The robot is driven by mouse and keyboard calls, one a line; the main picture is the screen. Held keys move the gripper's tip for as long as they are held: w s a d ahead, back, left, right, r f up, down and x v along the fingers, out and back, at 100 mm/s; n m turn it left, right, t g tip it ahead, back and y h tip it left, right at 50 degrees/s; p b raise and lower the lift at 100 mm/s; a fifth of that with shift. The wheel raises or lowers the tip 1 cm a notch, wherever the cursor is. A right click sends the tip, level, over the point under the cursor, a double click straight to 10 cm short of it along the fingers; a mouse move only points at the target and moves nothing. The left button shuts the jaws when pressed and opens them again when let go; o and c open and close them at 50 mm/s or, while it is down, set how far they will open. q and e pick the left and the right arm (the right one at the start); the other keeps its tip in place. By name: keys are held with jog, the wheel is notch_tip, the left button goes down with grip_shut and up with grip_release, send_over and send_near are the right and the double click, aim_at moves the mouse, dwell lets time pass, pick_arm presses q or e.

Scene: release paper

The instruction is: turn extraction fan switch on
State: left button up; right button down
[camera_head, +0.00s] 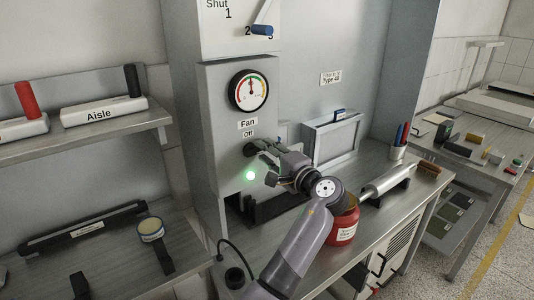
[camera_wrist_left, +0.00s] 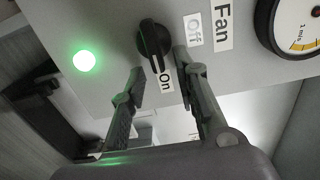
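The black fan switch knob (camera_wrist_left: 153,38) sits on the grey panel (camera_wrist_left: 110,22). In the left wrist view its long handle points toward the "On" label (camera_wrist_left: 165,78), while the "Off" label (camera_wrist_left: 194,29) is off to its side. A green lamp (camera_wrist_left: 84,61) glows beside the knob; it also glows in the head view (camera_head: 250,175). My left gripper (camera_wrist_left: 159,64) is open, its fingers on either side of the knob's near end. I cannot tell whether a finger touches it. In the head view my left gripper (camera_head: 262,164) largely covers the knob. My right gripper is out of view.
A gauge (camera_head: 249,90) and a "Fan" label (camera_head: 247,124) are above the switch. A red jar (camera_head: 343,229) stands close to my left arm on the steel bench. A cup of pens (camera_head: 399,149) and a silver cylinder (camera_head: 387,182) are farther right. Shelves stand left.

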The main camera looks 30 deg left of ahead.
pick_arm(q)
jog(key=v, duration=0.7)
jog(key=shift+d, duration=0.25)
jog(key=shift+s, duration=0.15)
dwell(0.4)
